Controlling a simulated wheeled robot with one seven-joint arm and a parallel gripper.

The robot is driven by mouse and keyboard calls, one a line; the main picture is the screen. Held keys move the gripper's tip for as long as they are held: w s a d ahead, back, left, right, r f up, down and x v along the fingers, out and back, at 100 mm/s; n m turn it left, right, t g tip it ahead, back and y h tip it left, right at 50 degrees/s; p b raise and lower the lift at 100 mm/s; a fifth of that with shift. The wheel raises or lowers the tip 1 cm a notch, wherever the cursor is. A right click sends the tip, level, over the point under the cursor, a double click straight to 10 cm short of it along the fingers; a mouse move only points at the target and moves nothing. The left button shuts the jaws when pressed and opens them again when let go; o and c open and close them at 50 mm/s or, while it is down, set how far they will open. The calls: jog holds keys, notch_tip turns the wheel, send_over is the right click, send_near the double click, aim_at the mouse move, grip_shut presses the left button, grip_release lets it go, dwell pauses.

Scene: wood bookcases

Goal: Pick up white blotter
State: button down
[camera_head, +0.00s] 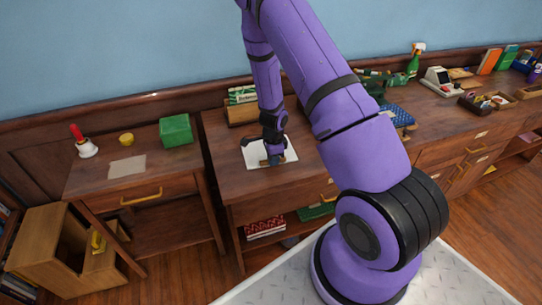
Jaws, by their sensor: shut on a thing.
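A flat white sheet, seemingly the white blotter (257,156), lies on the top of the middle wooden desk. My gripper (275,159) points down over its front right part, with its tips low at the sheet. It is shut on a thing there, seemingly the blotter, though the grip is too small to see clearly. A small tan patch shows beside the fingertips, and a dark item (249,141) shows at the sheet's back left. My gripper and wrist hide part of the sheet.
A green box (176,130), a yellow cup (126,139), a paper sheet (127,166) and a red-handled bell (86,148) stand on the left desk. A wooden holder with green boxes (242,96) stands behind the sheet. Several items crowd the right counter.

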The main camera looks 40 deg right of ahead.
jog(key=shift+r, duration=0.1)
jog(key=shift+r, duration=1.2)
jog(key=s+d+r, duration=0.2)
jog(key=s, duration=1.3)
jog(key=shift+s+r, duration=0.2)
jog(key=shift+s, duration=0.15)
